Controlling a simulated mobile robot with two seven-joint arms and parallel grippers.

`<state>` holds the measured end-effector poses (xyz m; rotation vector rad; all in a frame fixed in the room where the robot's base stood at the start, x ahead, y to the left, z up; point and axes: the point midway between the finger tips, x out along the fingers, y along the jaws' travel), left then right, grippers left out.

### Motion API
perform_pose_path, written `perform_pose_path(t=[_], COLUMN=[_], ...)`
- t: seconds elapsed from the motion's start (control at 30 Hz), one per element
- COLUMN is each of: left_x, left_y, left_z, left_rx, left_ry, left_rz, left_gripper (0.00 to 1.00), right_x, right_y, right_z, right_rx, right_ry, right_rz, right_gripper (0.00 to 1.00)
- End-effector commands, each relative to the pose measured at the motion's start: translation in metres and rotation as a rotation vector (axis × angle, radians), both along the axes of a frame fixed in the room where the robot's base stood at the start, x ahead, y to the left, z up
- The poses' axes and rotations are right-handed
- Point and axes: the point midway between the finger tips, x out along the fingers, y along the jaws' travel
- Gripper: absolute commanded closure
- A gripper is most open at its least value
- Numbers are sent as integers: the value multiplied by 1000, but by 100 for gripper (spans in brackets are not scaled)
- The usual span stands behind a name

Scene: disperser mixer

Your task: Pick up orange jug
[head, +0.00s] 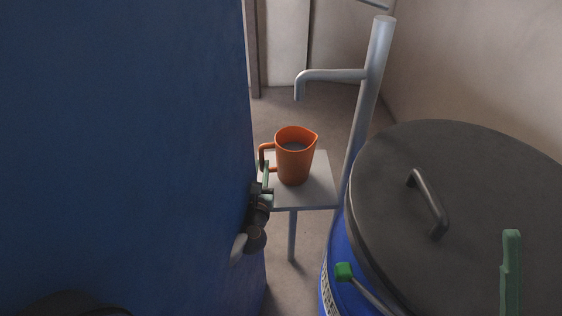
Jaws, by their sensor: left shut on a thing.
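The orange jug (295,158) stands upright on a small grey stand (316,190) in the middle of the head view. Its handle is on the left and its spout points right. Something greyish shows inside it. My left gripper (266,174) is at the jug's left side, shut on the handle. Part of the gripper and most of its arm are hidden behind the large blue surface.
The large blue surface (130,140) fills the left side. A blue drum with a dark lid (475,190) and a handle stands at right. A grey pipe (366,105) rises just right of the jug, its bent spout (330,75) above and behind it.

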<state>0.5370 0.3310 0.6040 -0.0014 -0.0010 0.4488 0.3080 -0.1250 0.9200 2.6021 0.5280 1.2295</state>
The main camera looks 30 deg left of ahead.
Motion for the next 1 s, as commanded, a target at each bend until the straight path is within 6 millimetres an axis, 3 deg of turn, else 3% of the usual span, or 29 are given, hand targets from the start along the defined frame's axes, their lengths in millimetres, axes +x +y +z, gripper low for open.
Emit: perform_pose_path(t=[0.27, 0.53, 0.7, 0.8, 1.0], left_x=[1, 1, -27, -49, -98], left_y=[0, 0, -13, -24, -47], left_z=[11, 44, 37, 37, 37], left_rx=[0, -2, -4, -3, -4], left_ry=[-4, -8, -1, 0, -1], left_rz=[1, 2, 0, 0, 1], left_gripper=[100, 100, 100, 100, 100], right_x=[0, -2, 2, 20, 36], right_y=[0, 0, -2, -6, -8], right_z=[6, 24, 23, 1, -21], right_rx=[-3, -20, -16, -14, -15], right_ry=[-1, -17, 0, 108, 224], right_rz=[-3, -14, -28, -55, -75], right_gripper=[50, 50, 50, 50, 50])
